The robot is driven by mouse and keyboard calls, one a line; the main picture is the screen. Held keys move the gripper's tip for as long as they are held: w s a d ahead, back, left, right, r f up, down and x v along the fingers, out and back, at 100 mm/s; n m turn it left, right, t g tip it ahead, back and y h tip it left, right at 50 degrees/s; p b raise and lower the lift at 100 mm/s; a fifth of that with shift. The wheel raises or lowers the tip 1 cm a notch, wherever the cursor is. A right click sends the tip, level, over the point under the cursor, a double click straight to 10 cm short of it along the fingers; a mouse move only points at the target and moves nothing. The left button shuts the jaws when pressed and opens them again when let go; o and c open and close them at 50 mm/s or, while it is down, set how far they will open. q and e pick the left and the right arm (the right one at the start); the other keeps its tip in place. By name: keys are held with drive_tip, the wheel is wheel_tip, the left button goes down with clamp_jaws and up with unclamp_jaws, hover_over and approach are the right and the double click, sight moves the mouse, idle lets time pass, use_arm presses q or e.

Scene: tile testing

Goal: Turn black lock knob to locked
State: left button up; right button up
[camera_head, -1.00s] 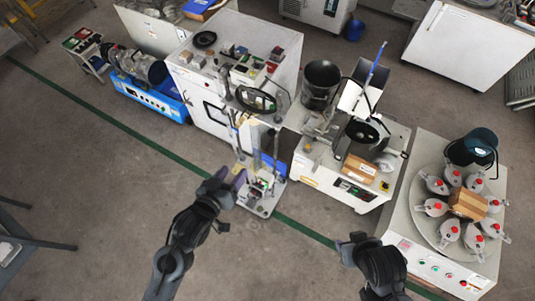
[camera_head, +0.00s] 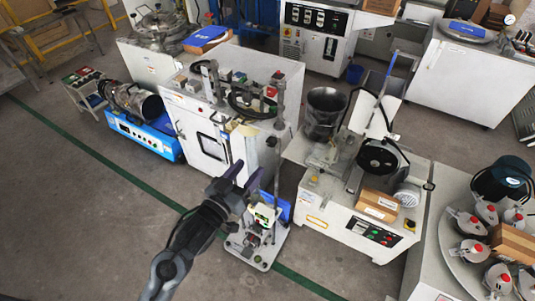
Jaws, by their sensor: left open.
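My left gripper (camera_head: 244,177) is open, with its two fingers apart and pointing up and to the right. It is in front of the white cabinet (camera_head: 240,65) and overlaps the small test stand (camera_head: 245,247) on the floor in the picture. The cabinet's front has a door with a window (camera_head: 211,146) and small dark fittings beside it. They are too small to tell which is the black lock knob or how it is turned. The gripper looks empty. My right gripper is out of view.
A blue-based machine (camera_head: 148,137) stands left of the cabinet. A white machine with a control panel (camera_head: 374,233) stands at the right, and a round table (camera_head: 470,285) with several grey, red-topped vessels is at the far right. The floor at the lower left is clear.

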sight(269, 144)
use_arm(q)
drive_tip(key=b+x, duration=0.1)
drive_tip(key=x, duration=0.9)
drive_tip(key=shift+w+d+b, duration=0.15)
drive_tip(key=shift+w+b, duration=0.1)
drive_tip(key=shift+b, duration=0.15)
drive_tip(key=c, duration=1.1)
drive_tip(key=shift+o, duration=0.2)
drive_tip(key=shift+r, duration=0.1)
